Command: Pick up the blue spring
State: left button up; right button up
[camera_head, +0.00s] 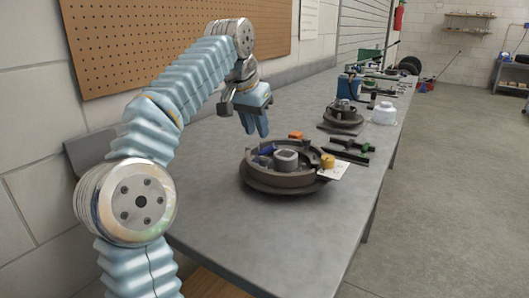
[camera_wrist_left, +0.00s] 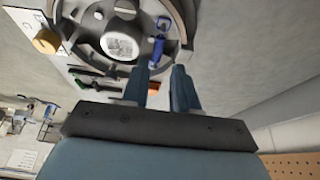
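The blue spring (camera_head: 265,151) lies inside the round brown-grey brake drum assembly (camera_head: 290,181) on the metal table, left of its central hub. In the left wrist view the spring (camera_wrist_left: 157,50) is beyond the fingertips, roughly in line with the gap between them. My left gripper (camera_head: 255,132) points down above the table, behind and above the drum. Its two blue fingers are apart in the left wrist view (camera_wrist_left: 160,72), and nothing is held between them. My right gripper is not in view.
An orange block (camera_head: 296,135) lies behind the drum. A yellow cylinder (camera_head: 327,161) and a white card (camera_head: 334,171) are at its right edge. Dark tools (camera_head: 347,156), a second drum (camera_head: 343,116) and a clear jar (camera_head: 384,113) stand farther back. The near table is clear.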

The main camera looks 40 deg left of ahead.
aim_at(264, 150)
pick_arm(q)
jog(key=x, duration=0.6)
jog(key=shift+w+d+f, duration=0.1)
jog(key=shift+w+f, duration=0.05)
jog(key=shift+w, duration=0.25)
grip_shut()
